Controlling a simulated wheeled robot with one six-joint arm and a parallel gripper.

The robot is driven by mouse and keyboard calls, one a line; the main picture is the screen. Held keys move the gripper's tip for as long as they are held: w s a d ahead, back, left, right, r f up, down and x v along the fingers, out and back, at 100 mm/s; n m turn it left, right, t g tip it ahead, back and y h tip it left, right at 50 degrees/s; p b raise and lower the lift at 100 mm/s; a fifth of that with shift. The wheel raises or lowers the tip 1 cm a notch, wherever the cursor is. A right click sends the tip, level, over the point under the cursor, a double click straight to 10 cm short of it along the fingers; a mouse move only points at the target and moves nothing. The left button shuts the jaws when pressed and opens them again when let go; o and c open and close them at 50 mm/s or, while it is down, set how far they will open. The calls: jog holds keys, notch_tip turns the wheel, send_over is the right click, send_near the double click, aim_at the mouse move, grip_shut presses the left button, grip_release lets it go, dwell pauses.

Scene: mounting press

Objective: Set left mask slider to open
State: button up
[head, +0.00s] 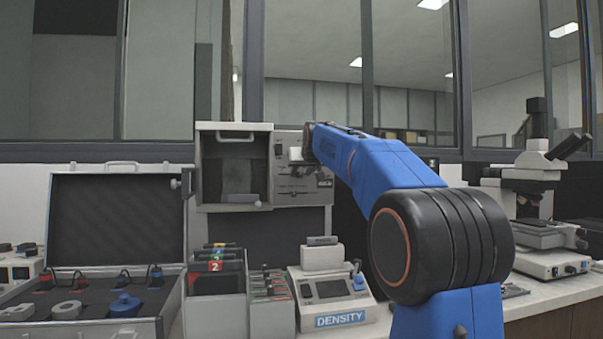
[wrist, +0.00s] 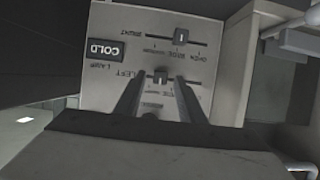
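The control panel (head: 318,186) is on the right side of a grey machine in the head view. In the wrist view it appears upside down. The left mask slider's knob (wrist: 161,74) stands near the middle of its horizontal slot, by the LEFT label. The right slider's knob (wrist: 181,36) is farther right, on a parallel slot marked OPEN at the picture's right end. My gripper (wrist: 157,82) is open, its two fingers on either side of the left knob with gaps visible. I cannot tell if they reach its depth. In the head view my arm mostly hides the gripper.
The machine's open chamber (head: 235,165) is to the left of the panel. A density meter (head: 335,290), a binder rack (head: 216,290), an open case (head: 118,215) and a microscope (head: 535,170) stand on the bench.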

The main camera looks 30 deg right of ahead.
grip_shut()
jog(key=a, duration=0.1)
jog(key=w+a, duration=0.1)
jog(key=a, duration=0.3)
jog(key=shift+w+a, duration=0.15)
jog(key=shift+w, duration=0.15)
jog(key=shift+w+a, duration=0.15)
jog(key=shift+a, duration=0.4)
grip_release()
jog(key=shift+a, duration=0.15)
